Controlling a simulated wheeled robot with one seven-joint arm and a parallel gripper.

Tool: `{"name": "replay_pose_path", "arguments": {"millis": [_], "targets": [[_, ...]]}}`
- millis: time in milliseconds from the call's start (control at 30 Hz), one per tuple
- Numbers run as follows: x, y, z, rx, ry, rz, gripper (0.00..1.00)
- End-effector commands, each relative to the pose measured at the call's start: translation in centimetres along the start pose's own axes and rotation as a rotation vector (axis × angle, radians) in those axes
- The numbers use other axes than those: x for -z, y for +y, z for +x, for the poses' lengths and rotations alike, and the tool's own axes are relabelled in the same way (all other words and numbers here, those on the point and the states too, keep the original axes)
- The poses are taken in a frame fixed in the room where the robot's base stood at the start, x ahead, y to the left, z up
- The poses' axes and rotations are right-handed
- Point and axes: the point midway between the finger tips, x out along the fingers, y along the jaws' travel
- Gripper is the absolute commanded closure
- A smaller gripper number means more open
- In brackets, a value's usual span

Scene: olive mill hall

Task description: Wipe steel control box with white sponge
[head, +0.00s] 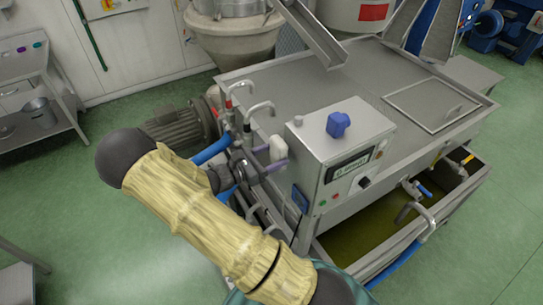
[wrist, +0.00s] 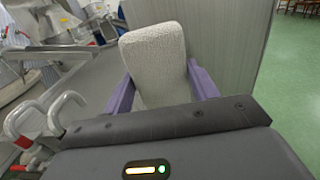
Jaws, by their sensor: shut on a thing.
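The steel control box (head: 318,158) stands in the middle of the head view, with a display, buttons and a dark knob on its front. My gripper (head: 274,156) is at the box's left side, its purple fingers pointing toward it. It is shut on the white sponge (head: 280,147). In the wrist view the sponge (wrist: 155,62) sits upright between the two purple fingers of my gripper (wrist: 160,85). A plain grey metal face (wrist: 228,50), likely the box's side, fills the space behind it. I cannot tell whether the sponge touches the box.
A blue object (head: 338,124) sits on top of the box. Bent steel pipes (head: 258,108) and blue hoses rise close to my gripper. The wide steel tank lid (head: 330,80) lies behind the box. An open trough of greenish liquid (head: 365,232) is at the front right.

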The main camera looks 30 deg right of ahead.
Motion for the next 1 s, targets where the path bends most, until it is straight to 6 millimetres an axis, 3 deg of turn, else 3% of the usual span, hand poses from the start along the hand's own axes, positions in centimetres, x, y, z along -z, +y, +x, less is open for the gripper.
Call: {"name": "replay_pose_path", "arguments": {"millis": [1000], "targets": [[0.0, 0.0, 1.7, 0.001, 0.000, 0.000, 0.60]]}}
